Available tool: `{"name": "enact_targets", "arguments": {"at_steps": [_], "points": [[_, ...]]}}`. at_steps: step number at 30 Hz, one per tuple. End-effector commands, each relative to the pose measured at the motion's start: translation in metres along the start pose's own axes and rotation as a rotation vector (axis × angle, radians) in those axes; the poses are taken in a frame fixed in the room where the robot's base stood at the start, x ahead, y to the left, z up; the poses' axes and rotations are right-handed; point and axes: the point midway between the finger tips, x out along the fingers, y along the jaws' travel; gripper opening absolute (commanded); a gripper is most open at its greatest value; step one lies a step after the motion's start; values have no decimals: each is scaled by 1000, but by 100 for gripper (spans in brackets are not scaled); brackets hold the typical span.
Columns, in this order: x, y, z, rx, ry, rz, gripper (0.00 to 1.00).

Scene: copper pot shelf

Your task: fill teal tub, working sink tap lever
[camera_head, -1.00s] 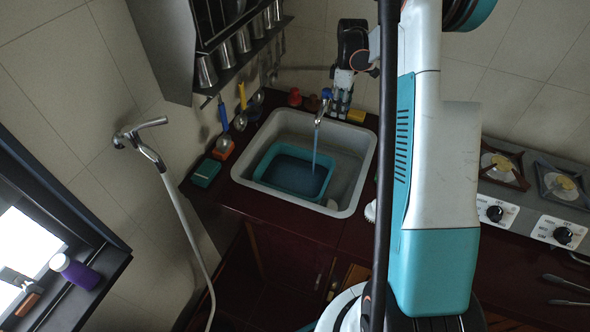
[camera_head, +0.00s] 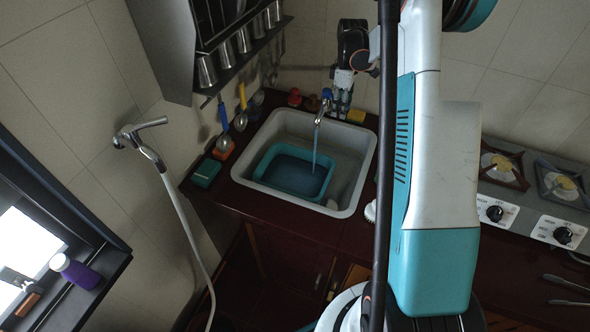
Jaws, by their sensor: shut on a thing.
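The teal tub (camera_head: 326,179) sits inside the light grey sink (camera_head: 366,160) and holds bluish water. A stream runs from the sink tap (camera_head: 319,112) down into the tub. My gripper (camera_head: 340,92) is behind the tap at the wall side of the counter, shut on the tap lever, which is mostly hidden by the fingers. The fingertips are small and dark here.
Spoons and brushes (camera_head: 232,118) stand left of the sink beside a teal box (camera_head: 205,173). A rack of metal cups (camera_head: 242,40) hangs above. A stove (camera_head: 525,205) is at right. A hand shower (camera_head: 140,135) and hose stand at left.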

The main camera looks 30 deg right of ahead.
Motion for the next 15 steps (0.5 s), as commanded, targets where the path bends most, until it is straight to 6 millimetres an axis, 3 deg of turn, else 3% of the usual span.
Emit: {"name": "enact_targets", "arguments": {"at_steps": [15], "points": [[0, 14, -1, -2, 1, 0, 30]]}}
